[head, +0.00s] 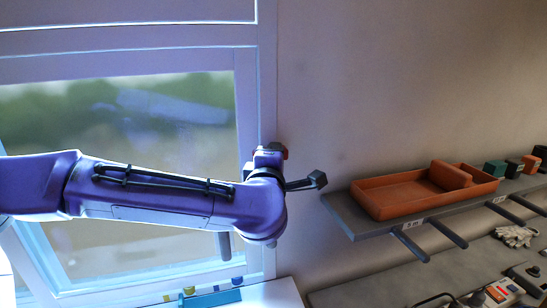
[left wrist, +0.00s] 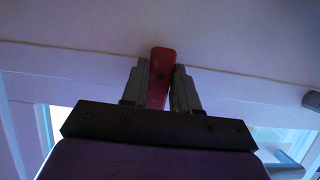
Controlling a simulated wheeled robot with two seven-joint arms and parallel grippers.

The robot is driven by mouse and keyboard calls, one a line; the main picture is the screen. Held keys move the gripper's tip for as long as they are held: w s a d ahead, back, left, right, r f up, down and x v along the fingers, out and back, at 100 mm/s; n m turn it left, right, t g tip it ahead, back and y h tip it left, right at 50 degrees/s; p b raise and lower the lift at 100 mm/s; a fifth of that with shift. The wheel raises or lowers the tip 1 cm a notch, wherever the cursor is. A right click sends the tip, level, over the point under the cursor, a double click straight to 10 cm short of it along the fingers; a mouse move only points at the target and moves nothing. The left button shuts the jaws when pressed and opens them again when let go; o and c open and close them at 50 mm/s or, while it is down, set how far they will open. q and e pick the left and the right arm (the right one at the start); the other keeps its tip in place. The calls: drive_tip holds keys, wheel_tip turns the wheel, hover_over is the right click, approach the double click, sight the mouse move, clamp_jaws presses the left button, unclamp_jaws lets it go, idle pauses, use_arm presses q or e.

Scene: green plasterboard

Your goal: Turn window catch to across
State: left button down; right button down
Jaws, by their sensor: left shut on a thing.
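The red window catch (left wrist: 161,60) stands upright in the left wrist view, between the two grey fingers of my left gripper (left wrist: 160,80). The fingers are shut on it, one on each side. In the head view only a small red bit of the catch (head: 285,153) shows, at the right side of the window frame (head: 256,90). My left arm and wrist cover most of the catch and the gripper there. The catch's angle to the frame is hard to tell in the head view. My right gripper is in neither view.
A grey shelf (head: 345,212) on the right wall holds an orange tray (head: 385,200) and several small boxes. A lower shelf with gloves (head: 515,236) and small items lies below. A teal object (head: 212,299) lies on the white sill.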

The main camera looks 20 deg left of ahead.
use_arm(q)
drive_tip(key=c, duration=1.1)
unclamp_jaws()
drive_tip(key=shift+r, duration=0.2)
drive_tip(key=shift+c, duration=0.2)
drive_tip(key=shift+o, duration=1.3)
drive_tip(key=shift+w, duration=0.1)
drive_tip(key=shift+f, duration=0.15)
drive_tip(key=b+v, duration=0.4)
drive_tip(key=v, duration=0.6)
drive_tip(key=shift+s+b, duration=0.3)
drive_tip(key=shift+b, duration=0.1)
drive_tip(key=shift+a, duration=0.1)
